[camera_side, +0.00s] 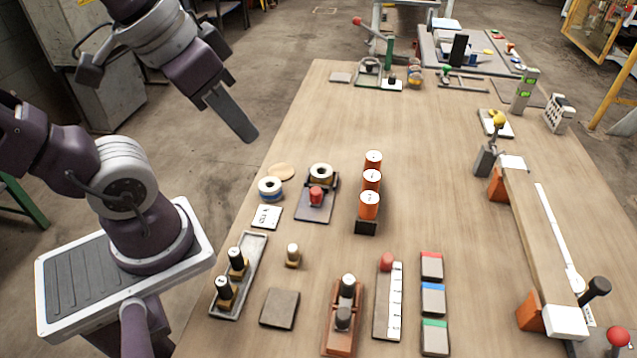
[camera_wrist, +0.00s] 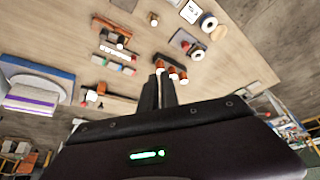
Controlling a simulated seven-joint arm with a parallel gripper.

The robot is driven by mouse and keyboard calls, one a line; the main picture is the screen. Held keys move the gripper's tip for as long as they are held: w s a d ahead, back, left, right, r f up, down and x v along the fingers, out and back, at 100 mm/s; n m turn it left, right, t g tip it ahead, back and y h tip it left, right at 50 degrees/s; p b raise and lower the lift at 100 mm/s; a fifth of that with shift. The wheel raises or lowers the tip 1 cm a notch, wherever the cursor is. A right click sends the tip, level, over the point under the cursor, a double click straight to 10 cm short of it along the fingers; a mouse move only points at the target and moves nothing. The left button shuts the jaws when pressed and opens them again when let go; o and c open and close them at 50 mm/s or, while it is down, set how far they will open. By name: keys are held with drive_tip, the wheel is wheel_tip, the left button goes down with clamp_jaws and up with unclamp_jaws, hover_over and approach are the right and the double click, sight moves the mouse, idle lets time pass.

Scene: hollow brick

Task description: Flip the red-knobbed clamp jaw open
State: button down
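A red knob (camera_side: 618,337) shows at the bottom right corner of the side view, by the near end of a long wooden plank. Most of what it belongs to is cut off by the frame edge, so its jaw cannot be made out. Another red knob (camera_side: 357,20) tops a lever with a green upright at the far end of the bench. My gripper (camera_side: 247,134) hangs at the upper left, high and far from both knobs. In the wrist view its dark fingers (camera_wrist: 159,82) appear together with nothing between them.
The plank (camera_side: 545,225) rests on orange blocks, with a yellow-knobbed clamp (camera_side: 498,120) at its far end and a black handle (camera_side: 597,287) at its near end. Orange cylinders (camera_side: 371,180) stand mid-bench. Bare bench (camera_side: 440,150) lies between them and the plank.

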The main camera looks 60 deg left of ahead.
drive_tip(key=w+a+n+g, duration=0.2)
drive_tip(key=w+a+g, duration=0.1)
drive_tip(key=w, duration=0.8)
drive_tip(key=n+g+h, duration=0.1)
drive_tip(key=n+g, duration=0.2)
drive_tip(key=g, duration=0.1)
hover_over(322, 187)
drive_tip(key=d, duration=0.2)
wheel_tip(322, 187, down, 10)
drive_tip(key=w+a+f+n+g+h, duration=0.1)
drive_tip(key=w+a+f, duration=0.2)
drive_tip(key=f, duration=0.7)
drive_tip(key=shift+a+g, duration=0.4)
drive_tip(key=shift+a, duration=0.1)
drive_tip(key=shift+f, duration=0.1)
drive_tip(key=x, duration=1)
drive_tip(key=shift+d, duration=0.2)
